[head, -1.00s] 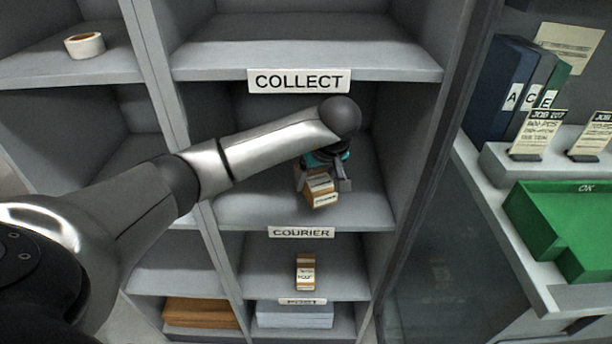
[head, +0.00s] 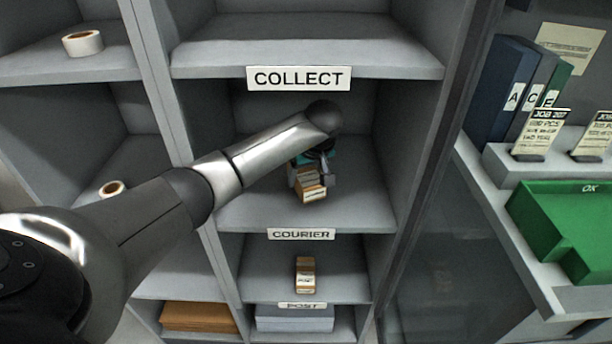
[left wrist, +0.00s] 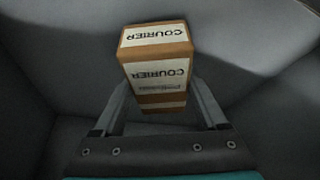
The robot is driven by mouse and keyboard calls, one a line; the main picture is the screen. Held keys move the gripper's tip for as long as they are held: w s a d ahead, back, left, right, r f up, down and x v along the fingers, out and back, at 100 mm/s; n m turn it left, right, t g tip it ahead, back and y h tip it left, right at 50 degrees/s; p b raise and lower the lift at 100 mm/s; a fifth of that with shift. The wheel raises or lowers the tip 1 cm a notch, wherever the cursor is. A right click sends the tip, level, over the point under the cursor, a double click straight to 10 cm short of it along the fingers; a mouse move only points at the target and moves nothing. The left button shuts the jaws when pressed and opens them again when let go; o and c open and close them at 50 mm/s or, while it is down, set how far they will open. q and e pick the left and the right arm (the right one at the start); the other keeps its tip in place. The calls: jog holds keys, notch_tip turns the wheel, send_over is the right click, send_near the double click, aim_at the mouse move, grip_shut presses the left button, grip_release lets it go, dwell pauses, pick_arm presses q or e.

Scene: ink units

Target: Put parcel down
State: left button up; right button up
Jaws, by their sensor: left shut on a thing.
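The parcel (head: 312,193) is a small brown box with white labels, inside the compartment between the COLLECT and COURIER signs. My left gripper (head: 314,178) is shut on it, reaching in from the left. In the left wrist view the parcel (left wrist: 157,70) reads COURIER on two faces and lies between the fingers of the gripper (left wrist: 163,98). The parcel is low, near the compartment's floor (head: 350,210); I cannot tell whether it touches. My forearm hides part of the compartment. My right gripper is not in view.
The COURIER sign (head: 301,234) is on the shelf edge below the parcel. Another small box (head: 305,275) stands one compartment lower. Upright dividers bound the compartment. Tape rolls (head: 82,44) lie on the left shelves. A green tray (head: 560,225) is at right. Floor beside the parcel is clear.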

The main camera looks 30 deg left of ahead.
aim_at(307, 173)
pick_arm(q)
jog(key=shift+f+b, duration=0.4)
jog(key=shift+f, duration=0.15)
jog(key=o, duration=1.5)
jog(key=shift+r+p, duration=0.3)
jog(key=p+v, duration=0.1)
jog(key=v, duration=0.5)
jog(key=shift+r+p, duration=0.2)
jog(key=shift+p, duration=0.15)
jog(key=s+d, duration=0.2)
jog(key=d, duration=0.1)
jog(key=s+d, duration=0.2)
jog(key=d, duration=0.1)
jog(key=s+d, duration=0.2)
jog(key=d, duration=0.1)
jog(key=shift+s+d+f+p, duration=0.2)
jog(key=shift+s+f+p, duration=0.1)
jog(key=shift+s+f, duration=0.1)
